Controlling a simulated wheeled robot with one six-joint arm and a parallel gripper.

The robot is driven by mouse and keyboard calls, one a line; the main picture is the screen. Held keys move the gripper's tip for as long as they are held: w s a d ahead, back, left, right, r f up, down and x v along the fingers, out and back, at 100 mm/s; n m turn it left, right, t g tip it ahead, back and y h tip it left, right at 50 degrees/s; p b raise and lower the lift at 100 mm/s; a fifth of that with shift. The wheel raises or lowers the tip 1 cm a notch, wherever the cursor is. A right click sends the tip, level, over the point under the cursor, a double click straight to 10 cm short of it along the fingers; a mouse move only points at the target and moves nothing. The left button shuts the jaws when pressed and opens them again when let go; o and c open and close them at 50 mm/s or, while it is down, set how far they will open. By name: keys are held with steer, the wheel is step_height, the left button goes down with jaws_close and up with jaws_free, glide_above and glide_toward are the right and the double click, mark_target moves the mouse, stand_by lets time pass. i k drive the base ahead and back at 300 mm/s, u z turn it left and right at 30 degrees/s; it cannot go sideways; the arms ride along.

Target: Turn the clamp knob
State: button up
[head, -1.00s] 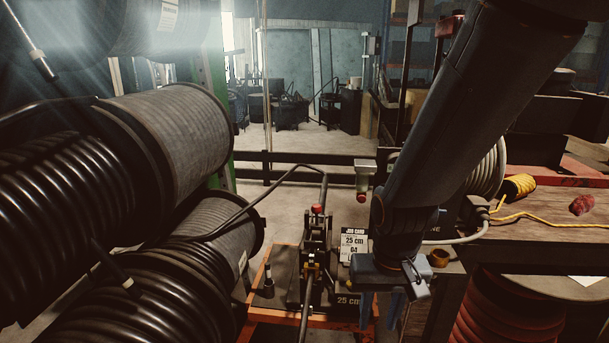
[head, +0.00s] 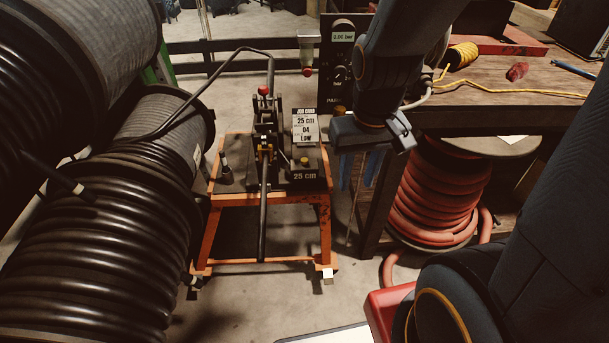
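The crimper rig (head: 266,125) stands on an orange-framed bench (head: 270,200), with a black hose (head: 263,215) running down through it. A red ball knob (head: 263,90) tops the rig, and small yellow parts (head: 265,153) sit at its front. A yellow knob (head: 304,161) sits on the block marked 25 cm. I cannot tell which of these is the clamp knob. My gripper (head: 359,170) hangs to the right of the bench, pointing down, apart from the rig. Its two bluish fingers look spread, with nothing seen between them.
A job card (head: 304,125) reads 25 cm, 04, LOW. Behind my gripper, a black panel (head: 338,55) shows 0.00 bar above a dial. Large hose reels (head: 110,220) crowd the left. A wooden workbench (head: 500,90) and red hose coil (head: 440,195) stand at right.

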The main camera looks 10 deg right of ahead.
mark_target(265, 127)
steer(key=k, duration=0.45)
steer(key=u, duration=0.85)
steer(key=i, duration=0.95)
steer(key=u, duration=0.15)
